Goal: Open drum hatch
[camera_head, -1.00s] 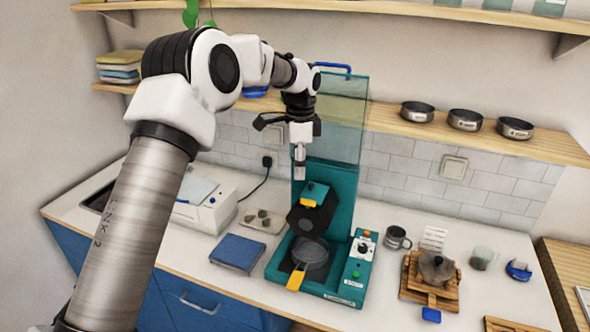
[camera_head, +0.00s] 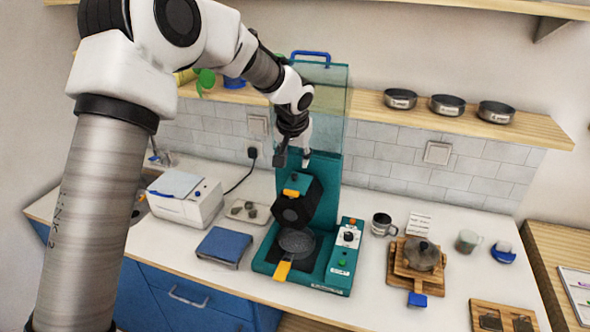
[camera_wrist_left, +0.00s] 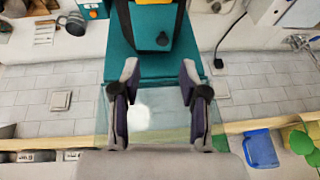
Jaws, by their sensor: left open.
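The teal machine (camera_head: 326,180) stands on the counter, with a dark drum (camera_head: 300,208) on its front. An orange tab (camera_head: 291,193) shows at the drum's upper left. I cannot tell whether the hatch is open. My left gripper (camera_head: 307,158) is above the drum, close to the machine's upright back, and holds nothing. In the left wrist view its two fingers (camera_wrist_left: 160,78) are spread before the teal back panel (camera_wrist_left: 155,65). A yellow part (camera_wrist_left: 162,38) shows beyond them, apart from the fingertips. My right gripper is not in view.
A clear raised cover (camera_head: 330,98) with a blue handle rises at the machine's back. A dark pan (camera_head: 298,242) sits under the drum. A blue box (camera_head: 224,246) and white device (camera_head: 185,200) stand left; a control panel (camera_head: 346,250) is at the right. A shelf (camera_head: 370,112) hangs behind.

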